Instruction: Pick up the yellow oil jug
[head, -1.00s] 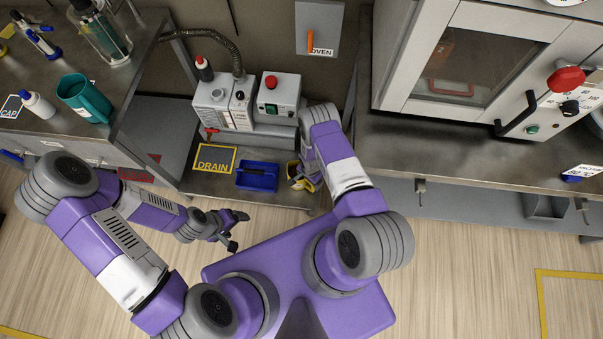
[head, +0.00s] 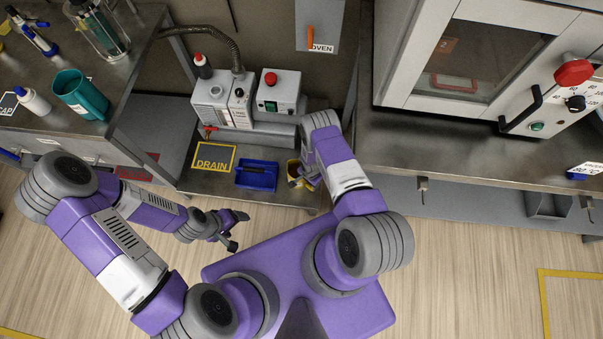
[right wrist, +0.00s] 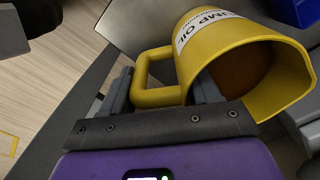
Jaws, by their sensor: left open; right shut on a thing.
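The yellow oil jug (head: 294,169) is at the right end of the low bench in the head view, partly hidden by my right arm. In the right wrist view the jug (right wrist: 223,42) shows its white "PUMP OIL" label, brown inside and open mouth. My right gripper (right wrist: 160,90) is shut on the jug's handle, with one finger on each side of it. I cannot tell whether the jug's base touches the bench. My left gripper (head: 238,230) is open and empty, in front of the bench and left of the jug.
A blue tray (head: 256,176) stands just left of the jug, beside the yellow DRAIN mark (head: 213,158). The pump (head: 224,104) and its switch box (head: 279,92) stand behind. The oven bench (head: 450,155) is close on the right.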

